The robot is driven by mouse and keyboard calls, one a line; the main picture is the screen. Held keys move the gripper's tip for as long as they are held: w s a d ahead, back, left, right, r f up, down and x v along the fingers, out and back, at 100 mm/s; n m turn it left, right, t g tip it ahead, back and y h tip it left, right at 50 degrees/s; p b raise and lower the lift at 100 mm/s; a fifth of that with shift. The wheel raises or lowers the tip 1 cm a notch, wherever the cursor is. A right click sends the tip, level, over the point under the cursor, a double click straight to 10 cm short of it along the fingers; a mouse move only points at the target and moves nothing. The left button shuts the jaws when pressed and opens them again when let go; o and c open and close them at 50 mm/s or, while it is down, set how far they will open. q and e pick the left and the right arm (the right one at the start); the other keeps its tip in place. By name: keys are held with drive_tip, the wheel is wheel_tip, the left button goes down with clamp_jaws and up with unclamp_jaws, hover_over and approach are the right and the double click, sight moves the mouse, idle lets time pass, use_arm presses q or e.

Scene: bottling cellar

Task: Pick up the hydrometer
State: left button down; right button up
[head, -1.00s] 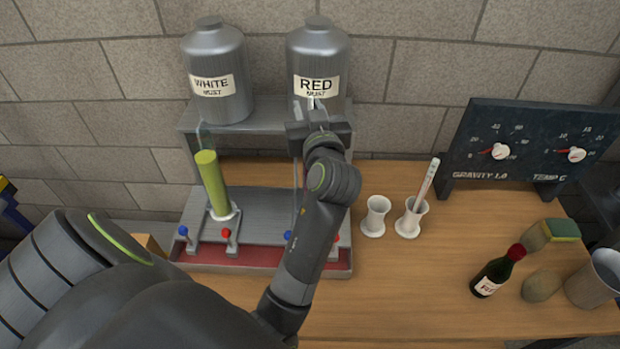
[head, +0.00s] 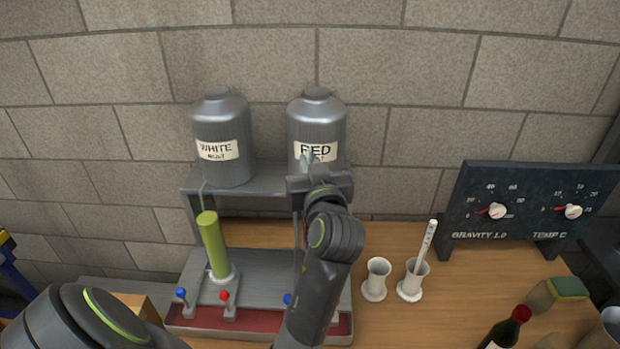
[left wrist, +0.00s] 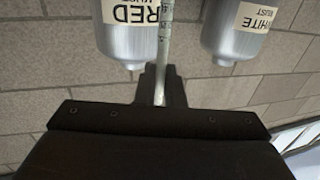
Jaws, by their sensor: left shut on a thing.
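The hydrometer (left wrist: 165,42) is a thin, pale, marked stem held between the fingers of my left gripper (left wrist: 160,88). It runs up past the red must tank in the left wrist view. In the head view my left gripper (head: 318,172) is in front of the red must tank, and only a small pale tip of the hydrometer (head: 308,157) shows above it. The gripper is shut on the hydrometer. The hydrometer's lower part is hidden by the gripper and arm. My right gripper is not in view.
The red tank (head: 317,120) and white tank (head: 220,125) stand on a grey shelf. A green-filled cylinder (head: 214,248) stands below, left of my arm. Two white holders, one empty (head: 376,280) and one (head: 411,284) with a thermometer (head: 426,246), stand right. A gauge board (head: 525,228) is farther right.

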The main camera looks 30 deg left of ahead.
use_arm(q)
wheel_tip(320, 180, up, 25)
drive_tip(key=b, duration=0.1)
drive_tip(key=shift+r, duration=0.15)
idle(0.7)
idle(2.0)
